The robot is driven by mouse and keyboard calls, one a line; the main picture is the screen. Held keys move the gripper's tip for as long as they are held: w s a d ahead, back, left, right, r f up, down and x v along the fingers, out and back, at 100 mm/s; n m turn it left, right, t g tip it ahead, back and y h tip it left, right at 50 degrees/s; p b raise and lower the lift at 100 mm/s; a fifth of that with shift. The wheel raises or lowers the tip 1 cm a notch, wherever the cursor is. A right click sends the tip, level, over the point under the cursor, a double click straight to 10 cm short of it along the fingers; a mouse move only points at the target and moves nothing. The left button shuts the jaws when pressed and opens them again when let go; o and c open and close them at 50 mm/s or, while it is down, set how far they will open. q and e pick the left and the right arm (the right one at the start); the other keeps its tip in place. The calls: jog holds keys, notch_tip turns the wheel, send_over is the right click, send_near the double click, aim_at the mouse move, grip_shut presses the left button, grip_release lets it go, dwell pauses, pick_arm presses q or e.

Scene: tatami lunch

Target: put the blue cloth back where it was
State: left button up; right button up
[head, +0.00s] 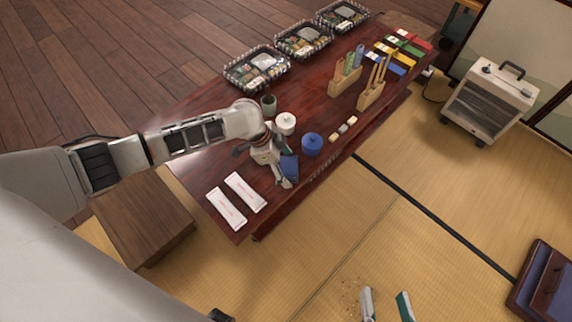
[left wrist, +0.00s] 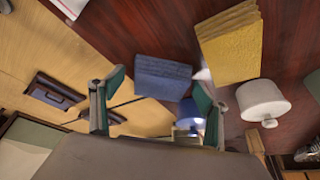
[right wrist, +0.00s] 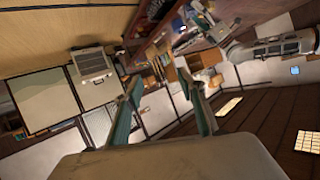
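The blue cloth (head: 289,168) is a folded square near the front edge of the dark red table. In the left wrist view the blue cloth (left wrist: 162,77) lies beyond and between the fingertips, with a clear gap on the left and its right edge close to the right finger. My left gripper (head: 279,161) is open above the table, partly hiding the cloth in the head view. Whether it touches the cloth, I cannot tell. My right gripper (head: 386,307) is open and empty over the tatami; its spread fingers also show in the right wrist view (right wrist: 164,98).
A yellow folded stack (left wrist: 230,45) lies beside the cloth. A white lidded pot (head: 286,123) and a blue pot (head: 312,144) stand close to my left gripper. Two white packets (head: 245,192) lie on the near left, a wooden block (head: 370,95) with upright sticks further right.

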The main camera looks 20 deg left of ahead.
pick_arm(q)
jog(key=p+v, duration=0.1)
jog(key=v, duration=0.3)
jog(key=w+p+v, duration=0.1)
jog(key=v, duration=0.1)
jog(key=shift+s+r+p, duration=0.15)
jog(key=shift+r+p, duration=0.2)
jog(key=shift+r, duration=0.2)
jog(key=v, duration=0.1)
jog(key=p+v, duration=0.1)
jog(key=v, duration=0.1)
jog(key=s+p+v, duration=0.1)
jog(key=v, duration=0.1)
jog(key=shift+a+r, duration=0.1)
jog(key=shift+a, duration=0.1)
pick_arm(e)
jog(key=d+n, duration=0.1)
jog(key=d+f, duration=0.1)
jog(key=d, duration=0.1)
jog(key=s+d+f+n+g+h, duration=0.1)
jog(key=shift+s+d+n, duration=0.1)
jog(key=shift+d+n, duration=0.1)
jog(key=shift+n, duration=0.1)
jog(key=shift+r, duration=0.1)
